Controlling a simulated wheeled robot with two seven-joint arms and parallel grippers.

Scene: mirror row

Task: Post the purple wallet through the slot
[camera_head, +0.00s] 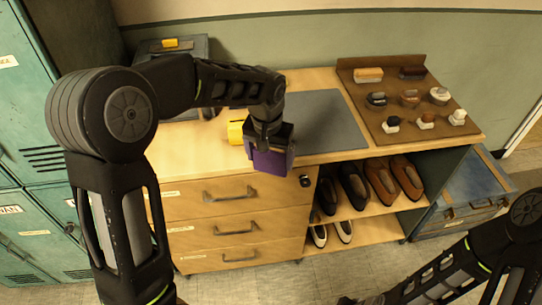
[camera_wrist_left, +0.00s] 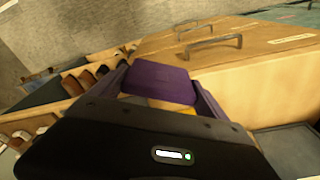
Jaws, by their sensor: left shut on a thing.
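The purple wallet (camera_head: 270,161) hangs at the front edge of the wooden counter, above the drawer fronts. My left gripper (camera_head: 268,148) is shut on it. In the left wrist view the wallet (camera_wrist_left: 160,82) sits between the two fingers of the left gripper (camera_wrist_left: 162,94). No slot can be made out in either view. My right arm shows at the lower right of the head view, but its gripper is not in view.
A yellow object (camera_head: 236,132) lies on the counter beside my left gripper. A grey mat (camera_head: 325,120) is bare. A brown board (camera_head: 385,90) holds brushes and small jars. A dark box (camera_head: 190,52) stands at the back. Shoes (camera_head: 381,181) fill the open shelves.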

